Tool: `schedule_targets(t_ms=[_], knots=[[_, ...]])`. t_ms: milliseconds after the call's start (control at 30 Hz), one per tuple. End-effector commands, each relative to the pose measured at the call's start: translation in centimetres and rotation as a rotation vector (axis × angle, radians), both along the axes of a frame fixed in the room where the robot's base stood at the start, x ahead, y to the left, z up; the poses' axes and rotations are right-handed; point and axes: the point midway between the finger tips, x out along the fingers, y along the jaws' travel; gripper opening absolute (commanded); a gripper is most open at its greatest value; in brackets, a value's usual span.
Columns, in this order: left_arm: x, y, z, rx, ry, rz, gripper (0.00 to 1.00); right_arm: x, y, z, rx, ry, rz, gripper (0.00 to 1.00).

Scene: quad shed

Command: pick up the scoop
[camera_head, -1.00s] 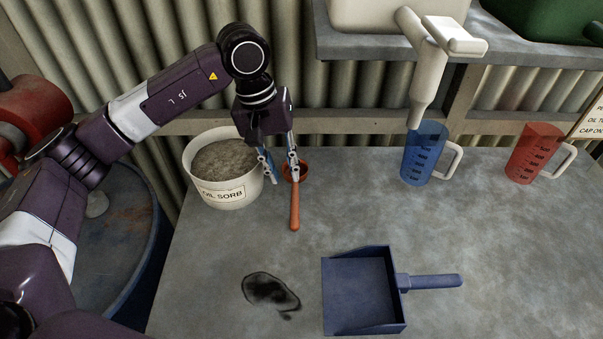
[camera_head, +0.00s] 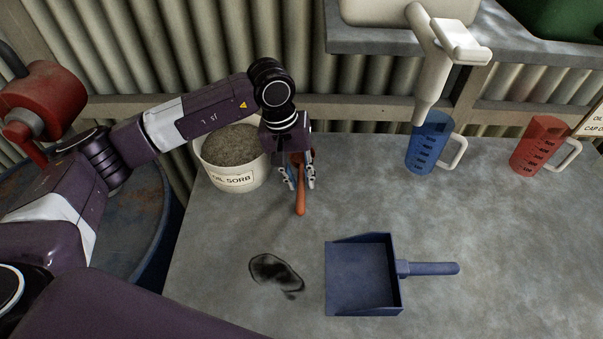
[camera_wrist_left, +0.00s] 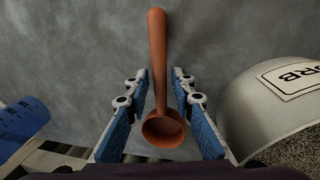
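The scoop is orange-brown, with a long handle and a small round bowl. In the head view the scoop (camera_head: 300,200) lies on the bench beside the oil sorb bucket, its handle toward me and its bowl mostly hidden by the gripper. My left gripper (camera_head: 299,184) is over it, pointing down. In the left wrist view the scoop (camera_wrist_left: 158,60) runs between the open blue-padded fingers of my left gripper (camera_wrist_left: 160,88). Gaps show between both fingers and the scoop. My right gripper is not in view.
The oil sorb bucket (camera_head: 234,178) of grey granules stands close left of the gripper. A blue dustpan (camera_head: 362,275) and a dark oil stain (camera_head: 274,272) are nearer me. A blue jug (camera_head: 428,145) and a red jug (camera_head: 537,147) stand right. The bench middle is clear.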

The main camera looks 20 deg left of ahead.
Motion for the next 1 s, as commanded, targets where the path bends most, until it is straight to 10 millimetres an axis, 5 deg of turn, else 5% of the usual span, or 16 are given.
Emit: schedule_targets(t_ms=[67, 267, 667, 1000], knots=[[0.0, 0.0, 0.0, 0.000, 0.000, 0.000, 0.23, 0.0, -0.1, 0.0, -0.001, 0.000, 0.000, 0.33], [0.0, 0.0, 0.0, 0.000, 0.000, 0.000, 0.01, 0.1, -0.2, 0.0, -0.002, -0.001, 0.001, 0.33], [0.1, 0.0, 0.6, 0.000, -0.002, 0.000, 0.00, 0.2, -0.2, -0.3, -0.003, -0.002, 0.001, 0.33], [0.2, 0.0, 6.7, -0.001, -0.006, -0.001, 0.00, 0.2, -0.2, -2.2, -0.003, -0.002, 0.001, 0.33]])
